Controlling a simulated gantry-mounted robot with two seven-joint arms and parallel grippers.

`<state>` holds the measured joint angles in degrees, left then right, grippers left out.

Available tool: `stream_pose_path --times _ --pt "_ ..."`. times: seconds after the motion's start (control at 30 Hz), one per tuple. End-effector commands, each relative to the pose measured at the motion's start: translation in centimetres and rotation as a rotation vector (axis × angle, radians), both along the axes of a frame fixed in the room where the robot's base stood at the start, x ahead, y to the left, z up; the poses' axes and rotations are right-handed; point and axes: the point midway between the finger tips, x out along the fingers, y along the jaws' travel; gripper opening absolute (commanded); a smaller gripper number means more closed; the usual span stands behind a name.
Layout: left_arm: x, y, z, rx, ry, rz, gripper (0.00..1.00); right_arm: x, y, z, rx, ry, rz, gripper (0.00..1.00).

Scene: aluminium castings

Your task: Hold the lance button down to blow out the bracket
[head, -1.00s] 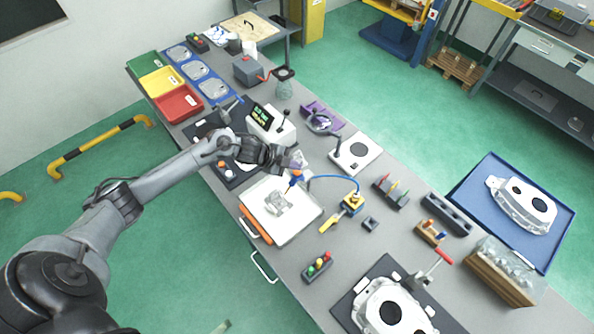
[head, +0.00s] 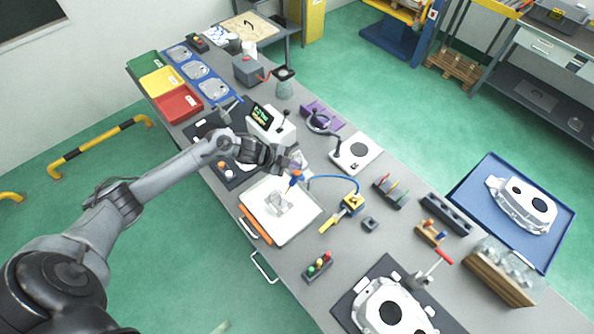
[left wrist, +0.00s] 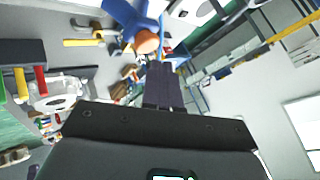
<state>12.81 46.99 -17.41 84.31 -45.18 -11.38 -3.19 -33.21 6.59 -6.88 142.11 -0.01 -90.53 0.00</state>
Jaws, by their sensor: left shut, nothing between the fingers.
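The blue air lance (head: 295,179) stands over the white tray (head: 303,222), with its nozzle pointing down towards the bracket. The pale metal bracket (head: 278,204) lies in the tray. In the left wrist view the lance (left wrist: 135,22) is a blue body with an orange round button (left wrist: 147,42). My left gripper (head: 288,160) is shut and empty, at the upper end of the lance. In the left wrist view its dark fingertips (left wrist: 163,72) are together just beside the button. I cannot tell whether they touch it. My right gripper is out of view.
A blue hose (head: 335,178) runs from the lance to a yellow valve block (head: 353,203). A grey device with a display (head: 270,122) stands behind my gripper. A button box (head: 317,267) stands nearer the front.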

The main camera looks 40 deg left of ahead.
Motion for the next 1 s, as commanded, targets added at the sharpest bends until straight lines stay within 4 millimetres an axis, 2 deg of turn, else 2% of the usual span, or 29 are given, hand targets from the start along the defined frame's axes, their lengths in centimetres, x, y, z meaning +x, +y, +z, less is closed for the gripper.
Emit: stream_pose_path --times 1.0 --pt "0.01 -0.01 -0.94 0.0 0.0 0.0 0.0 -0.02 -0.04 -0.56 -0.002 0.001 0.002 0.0"
